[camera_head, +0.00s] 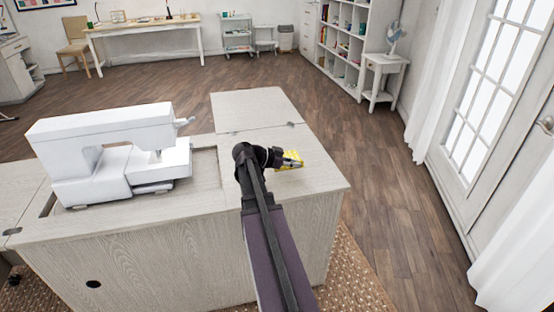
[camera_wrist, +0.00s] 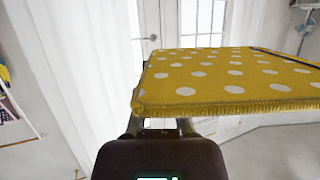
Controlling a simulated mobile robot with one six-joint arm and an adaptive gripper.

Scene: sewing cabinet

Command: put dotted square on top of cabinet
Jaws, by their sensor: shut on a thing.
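The dotted square is yellow with white dots and a stitched edge. In the wrist view, the square (camera_wrist: 215,80) spreads out flat ahead of the fingers, with its near edge at my gripper (camera_wrist: 160,124). In the head view, my gripper (camera_head: 279,158) is over the right part of the cabinet top, and a small yellow part of the square (camera_head: 293,156) shows just beyond it. The gripper is shut on the square. The cabinet (camera_head: 318,180) has a pale wood top. I cannot tell whether the square touches the top. My arm hides part of the cabinet front.
A white sewing machine (camera_head: 105,150) stands on the cabinet's left part. The cabinet top behind and right of my gripper is clear. A white door (camera_head: 500,110) with curtains (camera_head: 440,75) is at the right. A woven rug (camera_head: 355,275) lies below.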

